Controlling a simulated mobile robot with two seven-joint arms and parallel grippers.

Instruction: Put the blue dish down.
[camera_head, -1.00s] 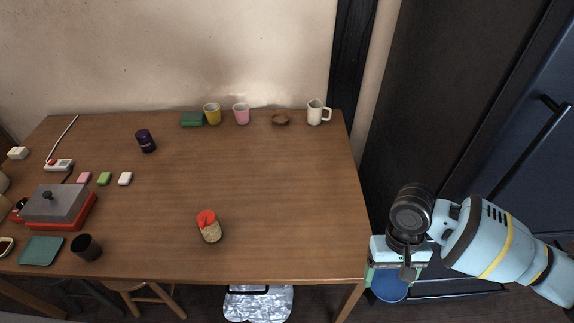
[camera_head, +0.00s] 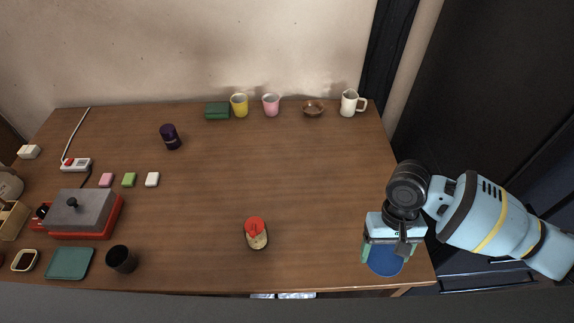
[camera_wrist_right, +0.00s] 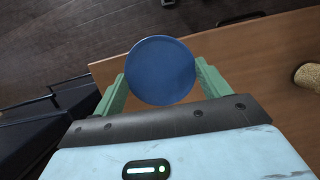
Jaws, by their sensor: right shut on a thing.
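The blue dish (camera_head: 386,262) is round and is held between the green fingers of my right gripper (camera_head: 385,248). In the head view it shows over the front right corner of the wooden table (camera_head: 330,190). In the right wrist view the blue dish (camera_wrist_right: 160,70) has a finger on each side, and the table edge and floor show behind it. It appears held above the table; the exact height is hard to tell. My left gripper is not in view.
A red-topped jar (camera_head: 256,233) stands left of the dish. A white mug (camera_head: 350,103), brown bowl (camera_head: 313,108), pink cup (camera_head: 271,105) and yellow cup (camera_head: 239,105) line the back. A grey-lidded red cooker (camera_head: 80,215) is at left. The right middle of the table is clear.

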